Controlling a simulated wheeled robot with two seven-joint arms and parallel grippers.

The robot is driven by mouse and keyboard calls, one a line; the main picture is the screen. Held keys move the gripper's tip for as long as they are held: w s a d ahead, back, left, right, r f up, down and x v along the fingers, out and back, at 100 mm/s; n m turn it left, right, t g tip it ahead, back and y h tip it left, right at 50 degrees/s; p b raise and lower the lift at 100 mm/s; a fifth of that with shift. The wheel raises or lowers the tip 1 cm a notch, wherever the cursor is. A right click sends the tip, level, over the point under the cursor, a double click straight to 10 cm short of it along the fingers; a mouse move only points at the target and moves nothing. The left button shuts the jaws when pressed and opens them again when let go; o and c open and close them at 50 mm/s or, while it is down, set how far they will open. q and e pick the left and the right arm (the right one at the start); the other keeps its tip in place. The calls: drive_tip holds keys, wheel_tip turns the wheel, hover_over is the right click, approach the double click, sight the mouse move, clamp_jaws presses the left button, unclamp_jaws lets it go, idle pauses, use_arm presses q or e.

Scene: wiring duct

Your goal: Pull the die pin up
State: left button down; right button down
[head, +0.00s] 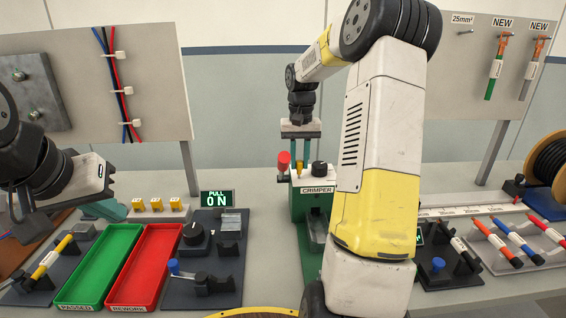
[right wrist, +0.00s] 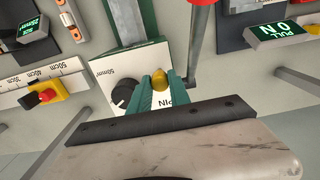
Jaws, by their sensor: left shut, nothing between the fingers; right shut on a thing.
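The green crimper (head: 299,206) stands at the middle of the bench, with a white top plate. The yellow die pin (head: 299,170) is on its top, and its rounded yellow head (right wrist: 160,80) shows in the right wrist view beside the letters "PIN". My right gripper (head: 300,160) points down from above, its teal fingers shut on the die pin; the fingertips (right wrist: 160,92) are close to the plate. The pin's lower part is hidden. My left gripper (head: 115,211) is shut and empty at the left, above the bench near the trays.
A red-knobbed lever (head: 283,161) and a black dial (head: 319,168) flank the pin on the crimper. Green (head: 83,290) and red (head: 130,293) trays lie left, beside a dark fixture (head: 228,222) and a "PULL ON" sign (head: 217,198). Cables (head: 513,242) lie at right.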

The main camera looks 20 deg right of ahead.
sight(300, 161)
drive_tip(key=shift+w+r, duration=0.1)
drive_tip(key=shift+r, duration=0.3)
drive_tip(key=c, duration=1.2)
unclamp_jaws()
wheel_tip(300, 161, up, 8)
drive_tip(key=shift+f, duration=0.1)
